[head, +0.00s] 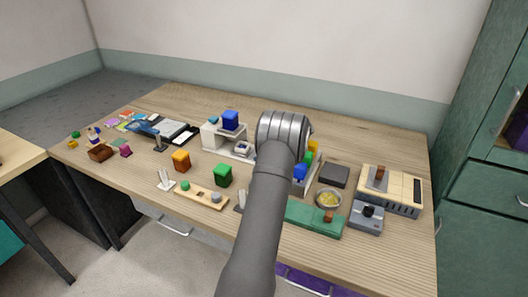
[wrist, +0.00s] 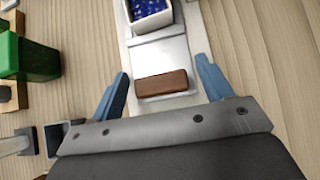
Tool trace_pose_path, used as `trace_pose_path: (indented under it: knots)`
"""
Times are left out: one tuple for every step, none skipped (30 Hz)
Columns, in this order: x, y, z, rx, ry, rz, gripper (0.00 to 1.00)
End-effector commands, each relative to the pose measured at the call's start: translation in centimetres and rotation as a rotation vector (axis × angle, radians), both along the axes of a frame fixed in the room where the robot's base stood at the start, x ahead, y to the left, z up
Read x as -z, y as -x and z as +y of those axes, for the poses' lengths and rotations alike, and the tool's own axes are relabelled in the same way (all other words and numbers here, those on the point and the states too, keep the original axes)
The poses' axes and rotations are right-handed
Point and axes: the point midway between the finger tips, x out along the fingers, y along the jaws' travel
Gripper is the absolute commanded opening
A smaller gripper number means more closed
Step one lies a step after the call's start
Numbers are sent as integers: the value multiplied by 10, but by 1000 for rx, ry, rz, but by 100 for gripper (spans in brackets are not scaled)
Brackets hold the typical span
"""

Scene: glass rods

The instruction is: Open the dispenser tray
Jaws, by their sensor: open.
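In the wrist view, a brown handle bar (wrist: 162,83) lies across a pale grey-white sliding tray (wrist: 160,52). A white cup of blue beads (wrist: 151,14) stands beyond the handle and is cut by the top edge. My gripper (wrist: 162,66) is open, its two blue fingers apart on either side of the handle. I see a gap on both sides and nothing held. In the head view, a white dispenser stand (head: 209,136) with a blue block on top is left of my arm. My arm hides the gripper and the handle there.
A green block (head: 223,175) stands left of my arm; it seems to be the green block at left in the wrist view (wrist: 35,55). An orange block (head: 181,160) and a wooden peg board (head: 202,198) are nearby. A dark box (head: 334,176) and a yellow-filled bowl (head: 328,198) lie right.

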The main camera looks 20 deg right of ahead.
Motion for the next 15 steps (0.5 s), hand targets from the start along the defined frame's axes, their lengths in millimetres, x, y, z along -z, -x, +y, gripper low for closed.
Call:
trace_pose_path:
  knots:
    - [-1,1,-1,1,0,-1,73]
    - [-2,2,-2,1,0,-1,73]
    - [-5,3,-4,1,1,-1,73]
    - [-7,5,-6,1,1,-1,73]
    - [-10,7,-8,2,1,-2,73]
    - [-15,10,-11,3,2,-2,73]
    - [-19,13,-14,3,2,-2,73]
    - [-23,16,-17,2,1,-2,73]
    - [-30,20,-22,3,2,-2,73]
    - [-35,24,-26,4,2,-3,73]
    - [-41,28,-29,3,2,-2,73]
    - [-48,33,-34,3,2,-2,73]
    - [-53,37,-38,4,2,-3,73]
    - [-59,41,-42,4,1,-3,73]
    - [-65,46,-47,4,1,-2,73]
